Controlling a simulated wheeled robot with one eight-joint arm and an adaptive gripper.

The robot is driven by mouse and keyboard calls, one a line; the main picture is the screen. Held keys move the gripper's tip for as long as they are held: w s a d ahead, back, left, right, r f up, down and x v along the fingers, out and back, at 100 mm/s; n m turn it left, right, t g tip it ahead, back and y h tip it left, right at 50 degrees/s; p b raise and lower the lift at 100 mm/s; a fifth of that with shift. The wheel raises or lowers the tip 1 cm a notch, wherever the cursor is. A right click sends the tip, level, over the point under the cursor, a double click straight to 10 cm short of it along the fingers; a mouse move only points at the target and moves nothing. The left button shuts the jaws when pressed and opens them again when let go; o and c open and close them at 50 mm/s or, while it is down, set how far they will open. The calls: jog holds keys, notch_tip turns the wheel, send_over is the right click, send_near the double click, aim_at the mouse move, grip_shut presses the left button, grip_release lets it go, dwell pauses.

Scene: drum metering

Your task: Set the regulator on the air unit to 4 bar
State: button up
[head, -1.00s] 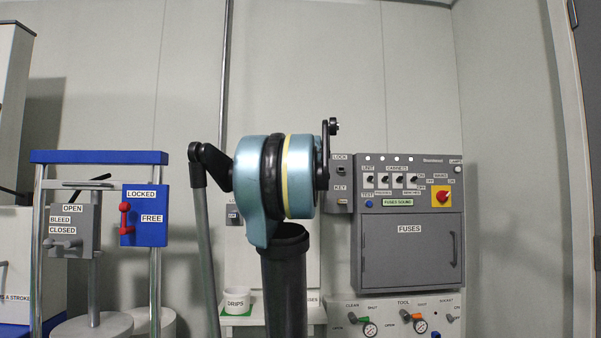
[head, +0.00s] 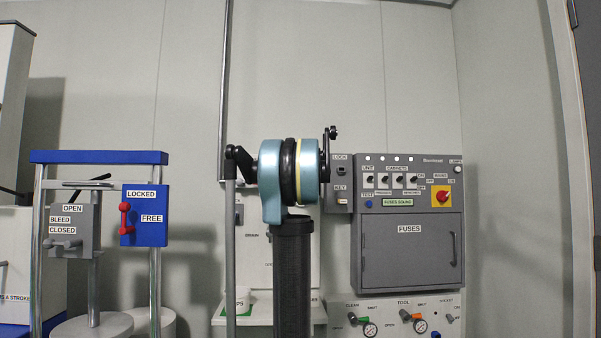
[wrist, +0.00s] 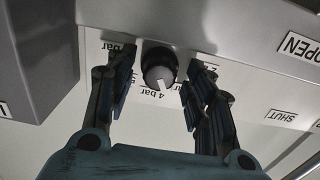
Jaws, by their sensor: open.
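In the wrist view a dark round knob (wrist: 160,68) with a white pointer mark stands out from a pale panel (wrist: 237,52). The pointer faces down in the picture, close to a label (wrist: 153,92) that reads 4 bar. Other scale labels around the knob are partly hidden. My gripper (wrist: 158,72) is open, with one finger on each side of the knob. A gap shows on the right; contact on the left cannot be told. In the head view the gripper is not visible.
A grey box (wrist: 40,55) stands close at the left in the wrist view.

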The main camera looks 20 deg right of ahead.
jog(key=c, duration=1)
jog(key=shift+c, duration=0.2)
jog(key=shift+m, duration=0.4)
jog(key=shift+d+m, duration=0.1)
jog(key=shift+m, duration=2.4)
jog(key=o, duration=1)
jog(key=shift+o, duration=0.2)
